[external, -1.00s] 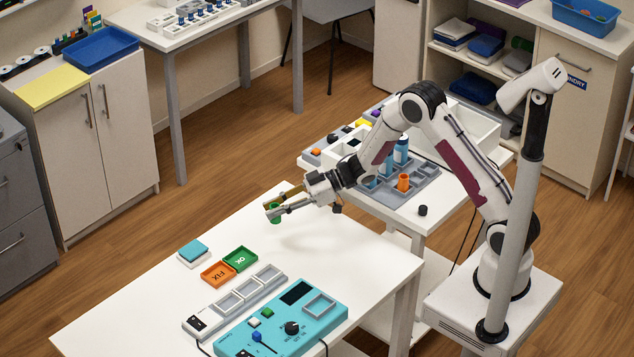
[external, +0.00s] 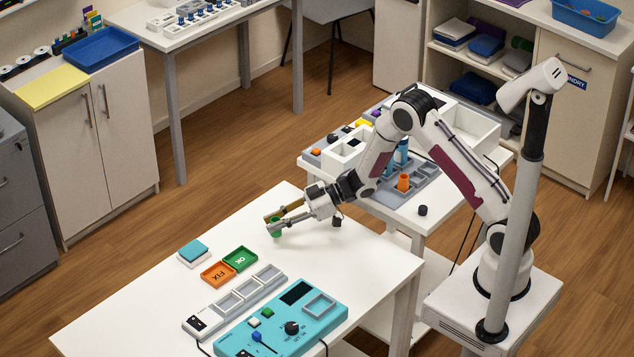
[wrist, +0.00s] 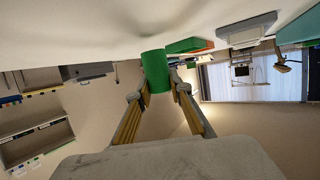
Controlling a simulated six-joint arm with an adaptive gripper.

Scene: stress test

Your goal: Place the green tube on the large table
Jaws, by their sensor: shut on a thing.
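The green tube (external: 276,226) is between the fingertips of my gripper (external: 274,222), low over the far end of the large white table (external: 330,262). In the wrist view the green tube (wrist: 155,70) stands between the two fingers of my gripper (wrist: 159,80), and the gripper is shut on it. Its end is against or very close to the white table surface (wrist: 90,35); I cannot tell whether it touches. The fingers partly hide the tube in the external view.
On the large table are a green OK tray (external: 240,259), an orange FIX tray (external: 217,273), a teal-topped block (external: 193,251), a grey slotted strip (external: 238,297) and a teal device (external: 285,325). The smaller table (external: 440,205) holds bins and an orange cup (external: 403,182). Table around the gripper is clear.

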